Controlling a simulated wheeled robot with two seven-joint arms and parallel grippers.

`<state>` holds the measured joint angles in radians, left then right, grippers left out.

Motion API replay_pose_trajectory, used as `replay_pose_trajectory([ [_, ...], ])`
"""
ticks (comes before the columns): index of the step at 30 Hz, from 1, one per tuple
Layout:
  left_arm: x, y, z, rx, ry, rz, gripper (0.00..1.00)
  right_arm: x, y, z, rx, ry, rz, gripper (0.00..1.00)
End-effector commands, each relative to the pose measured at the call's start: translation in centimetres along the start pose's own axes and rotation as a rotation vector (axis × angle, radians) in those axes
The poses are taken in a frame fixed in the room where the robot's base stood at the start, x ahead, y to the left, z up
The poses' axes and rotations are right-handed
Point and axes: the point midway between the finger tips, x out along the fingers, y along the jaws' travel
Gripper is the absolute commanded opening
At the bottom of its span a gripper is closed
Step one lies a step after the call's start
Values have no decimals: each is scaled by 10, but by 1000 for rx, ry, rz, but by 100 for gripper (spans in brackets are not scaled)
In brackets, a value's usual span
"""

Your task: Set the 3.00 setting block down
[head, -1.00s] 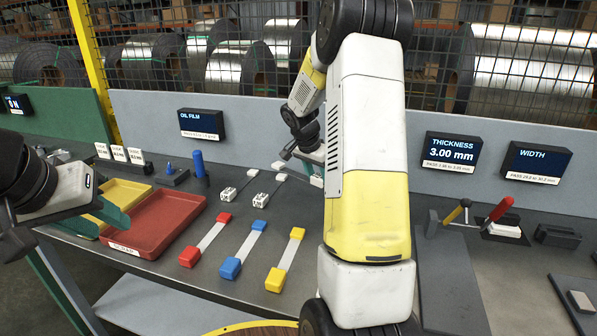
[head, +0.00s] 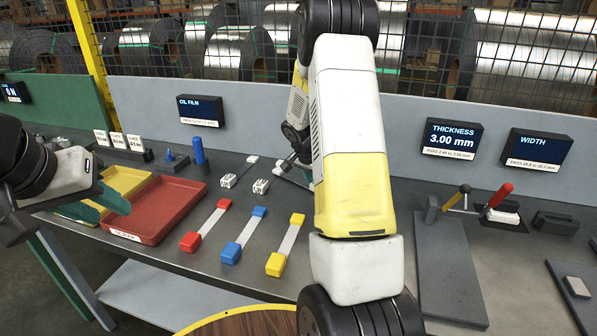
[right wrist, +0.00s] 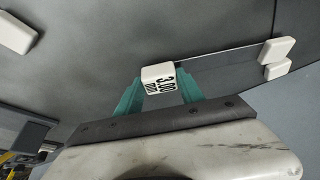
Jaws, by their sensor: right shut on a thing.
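The 3.00 setting block (right wrist: 158,76) is a small white block marked 3.00 mm in the right wrist view. My right gripper (right wrist: 158,92) is shut on it, with one teal finger on each side. The grey table top lies behind the block; I cannot tell whether the block touches it. In the head view my right arm hides the block and most of that gripper (head: 293,163). My left gripper (head: 100,204) is by the yellow and red trays, with teal fingers; its opening is unclear.
White setting blocks (head: 118,140) stand at the back left. A red tray (head: 160,208) and a yellow tray (head: 122,180) lie at the left. Several colour-ended strips (head: 240,235) lie mid-table. The thickness display (head: 450,139) reads 3.00 mm. A red-handled gauge (head: 498,196) stands right.

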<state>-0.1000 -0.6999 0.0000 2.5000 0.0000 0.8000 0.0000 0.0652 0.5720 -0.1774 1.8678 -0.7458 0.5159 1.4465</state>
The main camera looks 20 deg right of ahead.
Motion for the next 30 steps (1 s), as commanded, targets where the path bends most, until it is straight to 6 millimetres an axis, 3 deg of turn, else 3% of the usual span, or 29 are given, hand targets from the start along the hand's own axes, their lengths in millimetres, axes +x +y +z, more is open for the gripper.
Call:
replay_pose_trajectory([
  [21, 0, 0, 0, 0, 0, 0, 36, 5, -1, 3, -1, 0, -2, 1],
  [22, 0, 0, 0, 0, 0, 0, 36, 5, -1, 2, -1, 0, -2, 51],
  [25, 0, 0, 0, 0, 0, 0, 36, 5, -1, 2, -1, 0, -2, 70],
  [30, 0, 0, 0, 0, 0, 0, 36, 5, -1, 2, -1, 0, -2, 70],
])
